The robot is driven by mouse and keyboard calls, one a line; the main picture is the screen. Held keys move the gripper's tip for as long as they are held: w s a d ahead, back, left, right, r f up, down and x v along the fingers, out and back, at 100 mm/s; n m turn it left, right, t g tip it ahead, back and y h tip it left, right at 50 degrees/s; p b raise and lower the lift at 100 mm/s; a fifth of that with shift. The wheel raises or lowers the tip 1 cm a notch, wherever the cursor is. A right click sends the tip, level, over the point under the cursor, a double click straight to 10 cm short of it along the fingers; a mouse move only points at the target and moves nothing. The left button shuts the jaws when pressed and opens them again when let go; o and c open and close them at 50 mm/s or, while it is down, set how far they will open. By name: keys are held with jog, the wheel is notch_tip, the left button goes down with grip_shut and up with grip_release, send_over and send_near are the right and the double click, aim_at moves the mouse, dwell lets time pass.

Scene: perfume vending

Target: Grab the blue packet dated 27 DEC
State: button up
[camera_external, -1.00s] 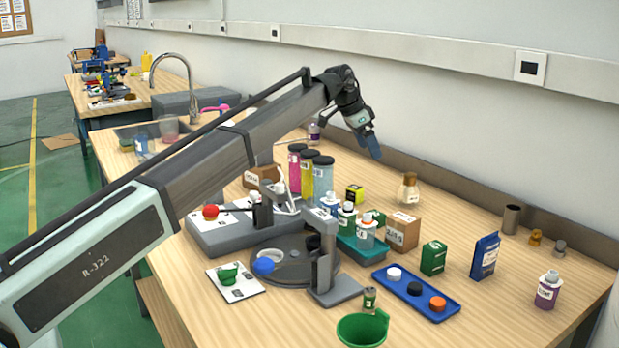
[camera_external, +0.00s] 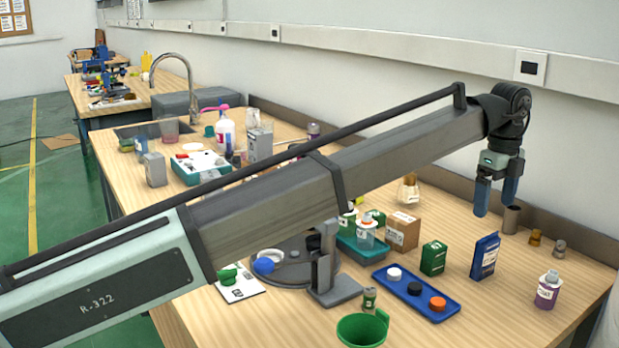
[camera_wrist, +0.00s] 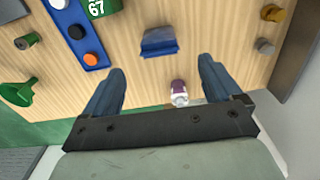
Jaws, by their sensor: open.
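The blue packet (camera_external: 484,257) stands upright on the table's right part, with a white label on its front whose date is too small to read. In the wrist view the blue packet (camera_wrist: 159,42) is seen from above, ahead of and between the fingers. My gripper (camera_external: 495,200) is open and empty, pointing down above the blue packet. In the wrist view my gripper (camera_wrist: 160,85) has its two blue fingers wide apart, with clear space between them and the packet.
A green box (camera_external: 433,258) stands left of the packet. A blue tray (camera_external: 416,292) with several caps lies in front of that box. A purple bottle (camera_external: 547,290) stands to the packet's right. A grey cylinder (camera_external: 511,220) and small brown items are behind, near the wall ledge.

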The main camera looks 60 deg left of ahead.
aim_at(486, 256)
jog(key=shift+d+f, duration=0.15)
jog(key=shift+f, duration=0.05)
notch_tip(486, 256, down, 13)
jog(key=shift+s+f, duration=0.1)
jog(key=shift+f, duration=0.1)
jog(key=c, duration=1.1)
